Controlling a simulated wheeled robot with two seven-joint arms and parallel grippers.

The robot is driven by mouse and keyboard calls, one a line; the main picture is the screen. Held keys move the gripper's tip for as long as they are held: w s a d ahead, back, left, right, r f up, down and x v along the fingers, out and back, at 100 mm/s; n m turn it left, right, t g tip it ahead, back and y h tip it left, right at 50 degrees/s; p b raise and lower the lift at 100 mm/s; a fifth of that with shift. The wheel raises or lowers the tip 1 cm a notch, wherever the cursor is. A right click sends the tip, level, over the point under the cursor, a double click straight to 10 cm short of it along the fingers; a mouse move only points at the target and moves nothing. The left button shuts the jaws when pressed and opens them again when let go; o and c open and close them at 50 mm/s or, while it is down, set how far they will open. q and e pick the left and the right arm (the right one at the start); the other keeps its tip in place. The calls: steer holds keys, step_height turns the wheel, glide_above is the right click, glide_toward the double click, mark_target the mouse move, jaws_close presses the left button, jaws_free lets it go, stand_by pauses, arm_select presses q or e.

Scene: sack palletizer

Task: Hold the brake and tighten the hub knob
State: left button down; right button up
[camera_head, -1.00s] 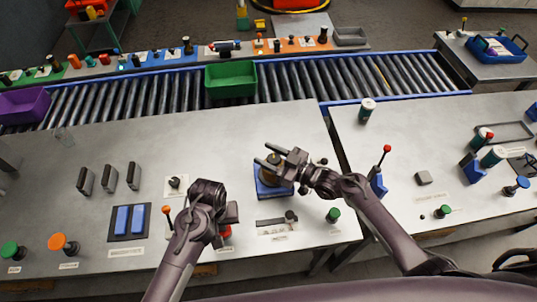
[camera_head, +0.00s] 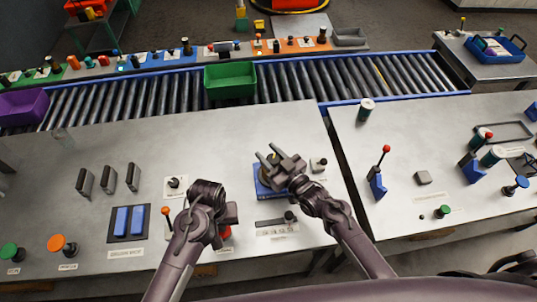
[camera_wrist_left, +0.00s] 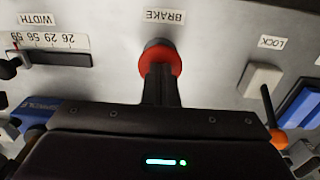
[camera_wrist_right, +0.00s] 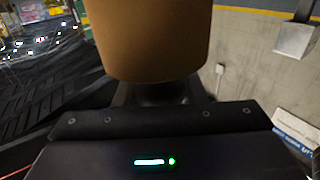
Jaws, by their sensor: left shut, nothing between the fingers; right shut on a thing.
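The blue spindle base (camera_head: 264,190) stands on the table in the head view. My right gripper (camera_head: 276,158) is over it, shut on the hub knob. A tan cylinder (camera_wrist_right: 152,40) fills the top of the right wrist view, at the fingers; it seems to be the spindle's hub part. The fingertips are hidden behind it.
The width slider (camera_head: 270,223) lies in front of the spindle base. A blue lever with a red ball (camera_head: 378,185) stands to the right, across a gap between tables. The conveyor (camera_head: 310,80) runs behind.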

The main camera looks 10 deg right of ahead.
mark_target(271, 154)
steer(key=shift+w+d+m+t+h, duration=0.1)
steer(key=shift+m+t+h, duration=0.25)
steer(key=shift+m+h, duration=0.65)
steer(key=shift+s+d+m+t+h, duration=0.1)
steer(key=shift+m+t+h, duration=0.4)
steer(key=shift+h, duration=0.75)
steer(key=shift+w+d+m+t+h, duration=0.1)
steer(key=shift+m+t+h, duration=0.15)
steer(key=shift+m+h, duration=0.8)
steer(key=shift+h, duration=0.3)
steer(key=o, duration=1)
step_height(271, 154, up, 10)
